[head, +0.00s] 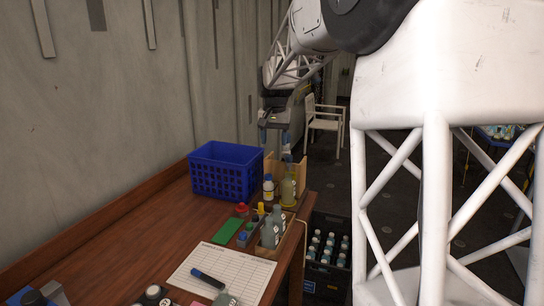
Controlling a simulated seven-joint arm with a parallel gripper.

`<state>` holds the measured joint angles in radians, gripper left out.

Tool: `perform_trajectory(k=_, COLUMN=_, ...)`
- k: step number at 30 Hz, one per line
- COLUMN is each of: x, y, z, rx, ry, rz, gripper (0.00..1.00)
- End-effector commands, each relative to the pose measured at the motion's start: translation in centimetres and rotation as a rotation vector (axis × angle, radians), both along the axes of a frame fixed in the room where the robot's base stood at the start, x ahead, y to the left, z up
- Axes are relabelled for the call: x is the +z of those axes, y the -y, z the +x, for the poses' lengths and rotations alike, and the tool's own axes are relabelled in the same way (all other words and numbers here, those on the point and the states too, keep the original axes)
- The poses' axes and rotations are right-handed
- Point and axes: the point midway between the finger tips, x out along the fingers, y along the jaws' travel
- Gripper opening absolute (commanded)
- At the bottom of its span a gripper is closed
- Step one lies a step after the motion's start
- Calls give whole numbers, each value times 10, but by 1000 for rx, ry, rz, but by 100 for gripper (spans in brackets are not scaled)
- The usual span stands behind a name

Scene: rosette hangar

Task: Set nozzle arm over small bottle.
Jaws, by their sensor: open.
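My gripper (276,148) hangs open and empty over the far right end of the wooden table, its fingers pointing down. Below it stand a small white bottle with a blue cap (268,188) and a yellow-green bottle (288,191) with a thin upright top. Both are upright by a light wooden holder (299,172). Two grey-green bottles (269,236) stand nearer in a wooden tray. I cannot make out which piece is the nozzle arm, nor which bottle is the task's small one.
A blue crate (226,171) stands left of the gripper. Red, yellow and blue small items sit near a green card (227,231). A printed sheet (222,273) with a dark marker (208,279) lies in front. A black crate of bottles (328,250) stands below the table's right edge.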

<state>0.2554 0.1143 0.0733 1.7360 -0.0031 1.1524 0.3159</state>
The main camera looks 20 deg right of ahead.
Motion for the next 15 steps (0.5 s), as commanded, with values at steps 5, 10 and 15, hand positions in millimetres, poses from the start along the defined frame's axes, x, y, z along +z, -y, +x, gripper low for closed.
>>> perform_trajectory(k=5, x=-11, y=30, z=39, rx=-50, ry=-16, rz=7, gripper=57)
perform_trajectory(k=10, x=-24, y=59, z=72, rx=-99, ry=-28, rz=13, gripper=57)
perform_trajectory(k=15, x=-39, y=89, z=103, rx=-147, ry=-43, rz=19, gripper=57)
